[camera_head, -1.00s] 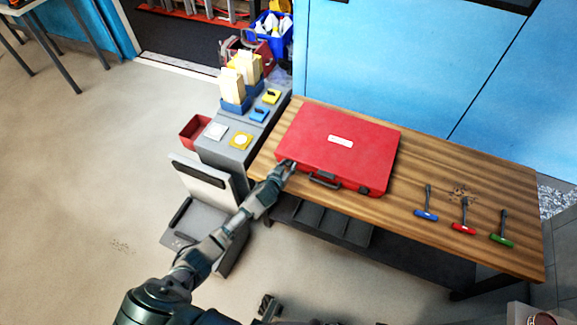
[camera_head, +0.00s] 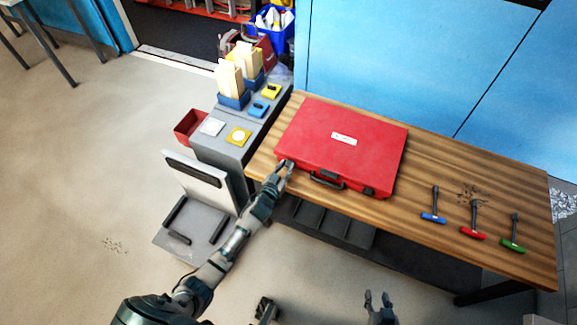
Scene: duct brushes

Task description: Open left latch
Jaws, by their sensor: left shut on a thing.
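The red case (camera_head: 340,142) lies closed on the wooden table, with a white label on its lid. Its dark handle (camera_head: 327,181) is on the front side, and the right latch (camera_head: 368,191) is to the right of it. My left gripper (camera_head: 286,165) is at the front left corner of the case, shut on the left latch, which it mostly hides. My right gripper (camera_head: 377,298) is open and empty at the bottom of the view, apart from the table.
A grey cabinet (camera_head: 235,155) with boxes and pads stands left of the table. Blue panels stand behind.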

